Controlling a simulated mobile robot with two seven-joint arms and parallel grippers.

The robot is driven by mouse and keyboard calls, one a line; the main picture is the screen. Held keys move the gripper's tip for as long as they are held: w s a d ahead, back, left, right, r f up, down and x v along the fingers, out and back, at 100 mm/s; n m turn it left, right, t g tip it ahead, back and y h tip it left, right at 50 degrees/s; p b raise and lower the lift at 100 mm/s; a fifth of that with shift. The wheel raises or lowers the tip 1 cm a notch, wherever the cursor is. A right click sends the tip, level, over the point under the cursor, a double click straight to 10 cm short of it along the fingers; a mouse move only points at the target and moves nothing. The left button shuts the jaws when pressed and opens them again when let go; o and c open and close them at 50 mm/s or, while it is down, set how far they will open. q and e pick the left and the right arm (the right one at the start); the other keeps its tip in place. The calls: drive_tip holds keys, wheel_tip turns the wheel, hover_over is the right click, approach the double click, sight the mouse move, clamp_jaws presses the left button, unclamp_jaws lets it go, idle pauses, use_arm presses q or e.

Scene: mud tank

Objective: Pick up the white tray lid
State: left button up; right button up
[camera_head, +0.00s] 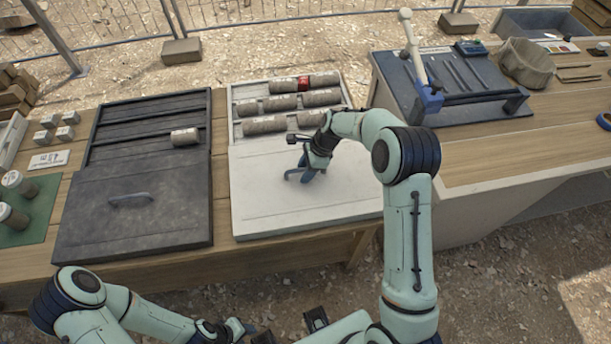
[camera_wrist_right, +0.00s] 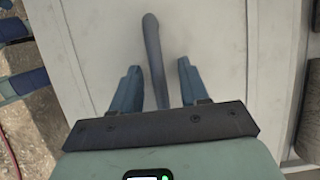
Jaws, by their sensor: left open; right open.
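The white tray lid (camera_head: 345,200) lies flat over the near part of the white tray (camera_head: 234,108). Its grey bar handle (camera_wrist_right: 152,45) stands near its middle. My right gripper (camera_head: 304,174) is over the lid at the handle, pointing down. In the right wrist view the two blue fingers of the right gripper (camera_wrist_right: 157,68) are open, one on each side of the handle's near end, with gaps showing. I cannot tell how deep the fingers reach. My left gripper (camera_head: 245,328) is low at the bottom edge of the head view, away from the lid.
Several grey cores and one red piece (camera_head: 303,82) lie in the white tray's uncovered far part. A dark tray with a dark lid (camera_head: 165,215) stands to the left. A bench (camera_head: 500,150) with a blue-and-white tool (camera_head: 425,80) is to the right.

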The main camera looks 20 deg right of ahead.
drive_tip(key=shift+f, duration=0.1)
clamp_jaws()
